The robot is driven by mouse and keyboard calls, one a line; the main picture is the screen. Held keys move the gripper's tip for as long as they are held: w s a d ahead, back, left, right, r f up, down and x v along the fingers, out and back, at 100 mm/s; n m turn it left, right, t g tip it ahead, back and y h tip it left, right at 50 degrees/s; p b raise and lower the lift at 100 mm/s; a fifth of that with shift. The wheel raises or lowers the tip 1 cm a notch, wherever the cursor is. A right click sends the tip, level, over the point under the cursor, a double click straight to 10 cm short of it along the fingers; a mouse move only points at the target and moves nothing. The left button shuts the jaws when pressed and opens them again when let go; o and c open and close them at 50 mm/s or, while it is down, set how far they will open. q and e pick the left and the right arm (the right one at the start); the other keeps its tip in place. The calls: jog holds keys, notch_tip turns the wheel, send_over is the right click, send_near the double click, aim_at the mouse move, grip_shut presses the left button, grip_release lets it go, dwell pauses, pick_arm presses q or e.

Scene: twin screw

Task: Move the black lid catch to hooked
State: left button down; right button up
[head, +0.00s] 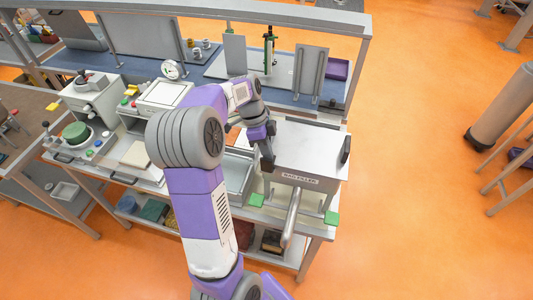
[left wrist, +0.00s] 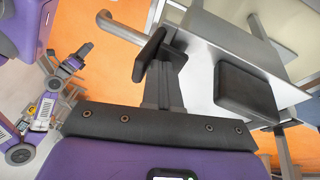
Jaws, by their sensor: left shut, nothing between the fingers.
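My left gripper (head: 267,160) is shut and empty, at the near left corner of the grey bag filler box (head: 311,148). A black upright piece (head: 346,150) sits on the right edge of the box's lid. In the left wrist view a black block (left wrist: 245,92) lies beside the fingers, with a gap between. I cannot tell which black part is the lid catch, or whether it is hooked. What seems my right gripper (left wrist: 80,50) is small in the left wrist view; its opening is unclear.
A silver bar handle (head: 291,215) sticks out at the box's front. Green pads (head: 257,199) lie near its base. A grey tray (head: 237,171) is left of the box. A blue-topped bench (head: 215,85) with upright panels stands behind.

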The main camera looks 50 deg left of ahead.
pick_arm(q)
jog(key=shift+s+d+f, duration=0.25)
jog(key=shift+s+f, duration=0.1)
jog(key=shift+r+p, duration=0.3)
jog(key=shift+r, duration=0.05)
notch_tip(320, 180, up, 5)
jog(key=p, duration=0.3)
jog(key=shift+f, duration=0.15)
jog(key=w+a+r, duration=0.2)
jog(key=a+r, duration=0.3)
jog(key=r, duration=0.2)
jog(key=shift+w+a+r, duration=0.15)
jog(key=shift+w+r, duration=0.1)
jog(key=shift+w, duration=0.05)
